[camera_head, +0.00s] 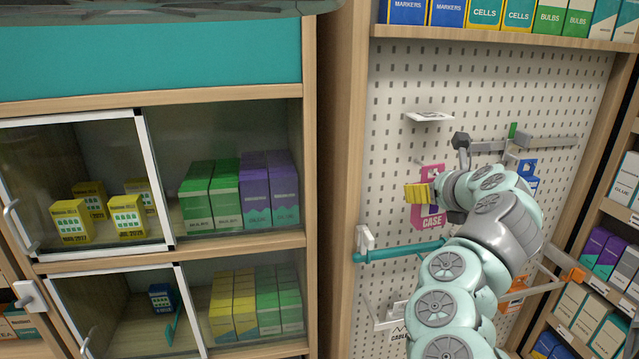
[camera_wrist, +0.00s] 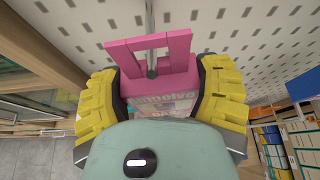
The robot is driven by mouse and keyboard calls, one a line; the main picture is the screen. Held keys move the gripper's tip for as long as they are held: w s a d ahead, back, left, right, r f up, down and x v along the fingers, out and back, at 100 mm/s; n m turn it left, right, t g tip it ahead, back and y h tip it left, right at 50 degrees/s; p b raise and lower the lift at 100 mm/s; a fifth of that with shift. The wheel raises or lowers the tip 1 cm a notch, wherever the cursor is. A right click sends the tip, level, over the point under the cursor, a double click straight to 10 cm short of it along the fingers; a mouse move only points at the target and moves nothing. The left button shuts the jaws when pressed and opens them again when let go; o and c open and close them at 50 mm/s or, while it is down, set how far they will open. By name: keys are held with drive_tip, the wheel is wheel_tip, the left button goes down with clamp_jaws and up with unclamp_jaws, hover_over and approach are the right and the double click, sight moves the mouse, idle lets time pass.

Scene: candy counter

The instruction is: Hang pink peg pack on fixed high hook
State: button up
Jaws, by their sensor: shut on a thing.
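The pink peg pack (camera_head: 432,178) is in front of the pegboard in the head view, its "CASE" lettering below the yellow fingers. My gripper (camera_head: 419,193) is shut on it. In the wrist view the pink pack (camera_wrist: 155,104) sits between both yellow finger pads, its open header frame pointing toward the board. A thin metal hook (camera_wrist: 150,18) runs from the board to the header opening, near its middle. I cannot tell for sure whether the rod passes through the opening or only overlaps it. In the head view the hook is small, just above-left of the pack.
A teal bar (camera_head: 400,251) on a white bracket juts out below the pack. A white shelf plate (camera_head: 429,116) is above it. A grey rail (camera_head: 550,142) with a blue pack (camera_head: 528,170) is to the right. A wire holder with an orange end (camera_head: 575,273) is lower right.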

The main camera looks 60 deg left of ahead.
drive_tip(key=shift+w+a, duration=0.1)
drive_tip(key=shift+a, duration=0.15)
